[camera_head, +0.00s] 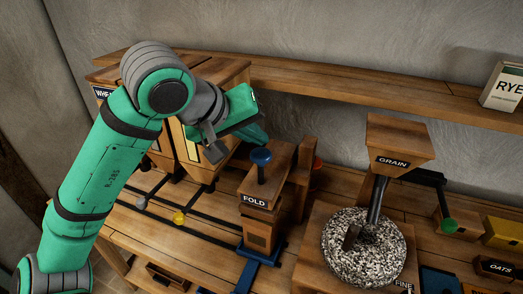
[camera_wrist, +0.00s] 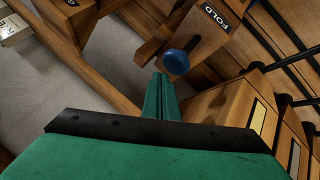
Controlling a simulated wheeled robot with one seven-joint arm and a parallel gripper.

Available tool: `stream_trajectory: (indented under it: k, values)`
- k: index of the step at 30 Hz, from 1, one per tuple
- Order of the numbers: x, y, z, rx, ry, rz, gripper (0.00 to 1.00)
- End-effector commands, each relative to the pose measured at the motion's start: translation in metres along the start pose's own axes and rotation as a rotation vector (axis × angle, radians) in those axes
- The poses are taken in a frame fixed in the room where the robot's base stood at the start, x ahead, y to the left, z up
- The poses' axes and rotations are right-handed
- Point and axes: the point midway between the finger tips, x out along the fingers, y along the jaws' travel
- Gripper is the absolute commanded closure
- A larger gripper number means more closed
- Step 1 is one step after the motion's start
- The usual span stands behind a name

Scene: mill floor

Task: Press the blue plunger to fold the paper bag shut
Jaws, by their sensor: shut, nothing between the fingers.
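The blue plunger (camera_head: 261,157) has a round knob on a dark stem. It stands up from the top of the wooden box labelled FOLD (camera_head: 258,188). My gripper (camera_head: 262,138) is shut and empty, with its green fingers just above and behind the knob in the head view. In the wrist view the shut fingertips (camera_wrist: 160,76) are close beside the blue knob (camera_wrist: 176,62). I cannot tell whether they touch it. A brown block-like shape (camera_head: 258,236) shows under the FOLD box, but I cannot tell if it is the paper bag.
A blue slide (camera_head: 258,256) lies below the FOLD box. A speckled millstone (camera_head: 363,247) with a GRAIN hopper (camera_head: 400,150) stands to the right. Wooden bins (camera_head: 215,75) stand behind my arm. A long shelf (camera_head: 350,92) carries a RYE package (camera_head: 505,88).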

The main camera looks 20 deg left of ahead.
Motion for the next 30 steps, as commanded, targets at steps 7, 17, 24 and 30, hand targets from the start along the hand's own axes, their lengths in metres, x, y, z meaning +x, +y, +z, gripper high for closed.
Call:
stream_trajectory:
  k: [7, 17, 24, 30]
  values:
    - [-0.0008, -0.0014, -0.0004, -0.002, 0.001, -0.001, 1.00]
    - [-0.0014, -0.0027, -0.0009, -0.003, 0.002, -0.003, 1.00]
    - [0.0005, 0.0011, 0.0003, 0.002, -0.001, 0.001, 1.00]
    - [0.0007, 0.0015, 0.0004, 0.002, -0.001, 0.002, 1.00]
